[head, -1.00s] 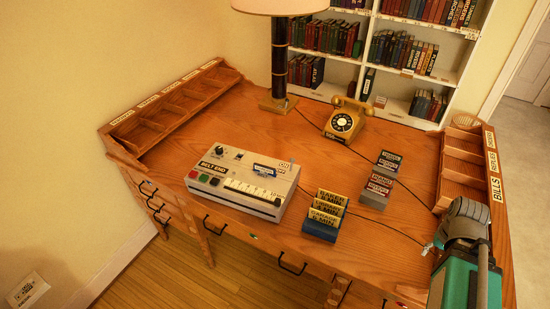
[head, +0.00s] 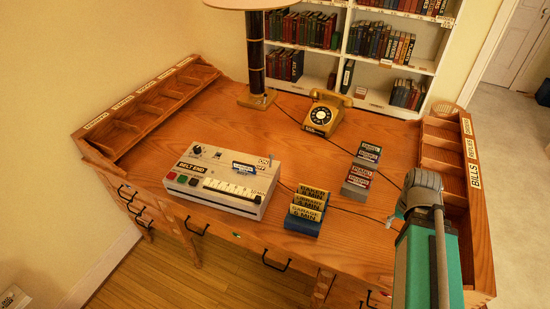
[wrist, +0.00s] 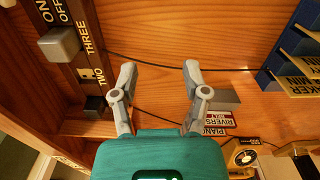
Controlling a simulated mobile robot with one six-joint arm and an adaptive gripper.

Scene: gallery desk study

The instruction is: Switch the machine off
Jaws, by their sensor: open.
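The machine (head: 225,185) is a pale box on the desk, left of centre in the head view, with "BELT END" lettering, coloured buttons, a row of white keys and ON and OFF labels around a small upright switch (head: 269,161). The switch's position is too small to tell. My gripper (wrist: 159,72) is open and empty in the wrist view, over bare wood at the desk's right side, away from the machine.
A blue card holder (head: 302,226) stands right of the machine, with a grey card holder (head: 355,191) farther right. A yellow telephone (head: 325,115) and a lamp (head: 257,98) stand behind. Wooden organisers (head: 84,145) line both sides. Cables cross the desk.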

